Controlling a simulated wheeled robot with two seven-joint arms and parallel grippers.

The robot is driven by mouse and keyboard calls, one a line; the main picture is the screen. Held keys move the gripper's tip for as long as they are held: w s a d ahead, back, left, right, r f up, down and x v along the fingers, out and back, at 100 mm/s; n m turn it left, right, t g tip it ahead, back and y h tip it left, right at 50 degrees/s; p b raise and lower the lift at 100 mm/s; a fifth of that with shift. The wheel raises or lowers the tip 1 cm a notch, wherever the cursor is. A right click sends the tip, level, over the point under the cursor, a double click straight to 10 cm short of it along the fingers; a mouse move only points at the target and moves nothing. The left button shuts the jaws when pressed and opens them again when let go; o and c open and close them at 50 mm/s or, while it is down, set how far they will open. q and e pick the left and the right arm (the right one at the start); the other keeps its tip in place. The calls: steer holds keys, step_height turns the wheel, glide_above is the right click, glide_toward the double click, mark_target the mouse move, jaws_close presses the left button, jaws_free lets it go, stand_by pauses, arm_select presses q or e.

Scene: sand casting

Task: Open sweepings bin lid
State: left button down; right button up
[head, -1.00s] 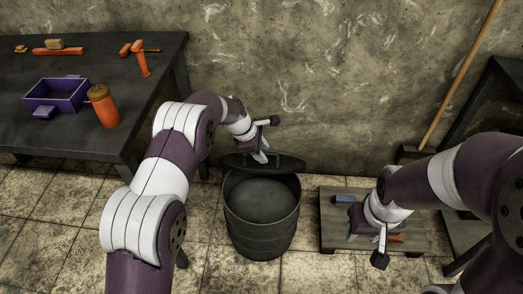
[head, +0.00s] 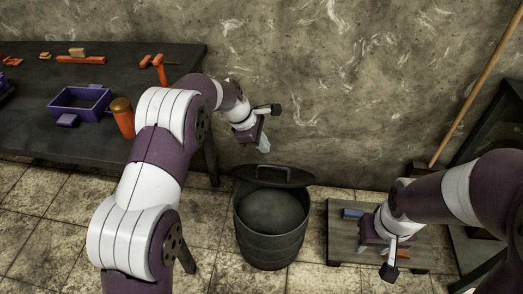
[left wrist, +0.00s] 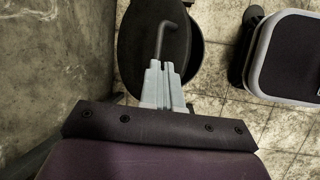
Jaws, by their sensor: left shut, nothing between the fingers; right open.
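The sweepings bin (head: 272,240) is a dark ribbed metal drum standing on the floor near the wall, its grey inside visible from above. Its dark round lid (head: 300,178) stands tilted up at the back rim, clear of most of the opening, with a bar handle on top. In the left wrist view the lid (left wrist: 137,45) and its bent handle (left wrist: 160,38) lie just beyond the fingertips. My left gripper (head: 264,147) is shut and empty, a little above the lid and apparently apart from it. My right gripper (head: 378,250) is open over a low wooden platform, its fingers partly hidden.
The low platform (head: 343,238) right of the bin holds a blue item and an orange item. A dark workbench (head: 40,145) at left carries a purple tray (head: 80,103), an orange jar (head: 123,120) and tools. A broom handle (head: 470,95) leans on the wall at right.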

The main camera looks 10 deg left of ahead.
arm_select(q)
steer(key=m+g+b, duration=0.1)
steer(key=m, duration=0.1)
glide_above(279, 182)
steer(key=s, duration=0.3)
step_height(279, 182, down, 2)
steer(key=f, duration=0.1)
steer(key=s+f+m+g+y, duration=0.1)
steer(key=s+f+m+y, duration=0.2)
steer(key=s, duration=0.1)
steer(key=s+a+f+m+t+y+b, duration=0.25)
steer(key=s+a+m+y, duration=0.5)
steer(key=m, duration=0.85)
steer(key=w+d+m+t+h, duration=0.3)
steer(key=d+m+t, duration=0.15)
steer(key=m, duration=1.15)
steer(key=w+d+m+t+h, duration=0.3)
steer(key=m+t, duration=0.2)
steer(key=m, duration=1.1)
steer(key=b+x, duration=0.1)
steer(key=x, duration=0.3)
steer(key=b+x, duration=0.2)
steer(key=x, duration=0.2)
steer(key=shift+w+a+r+b, duration=0.1)
steer(key=shift+w+r+b, duration=0.1)
steer(key=shift+b, duration=0.1)
steer(key=shift+w+f, duration=0.15)
steer(key=shift+w, duration=0.4)
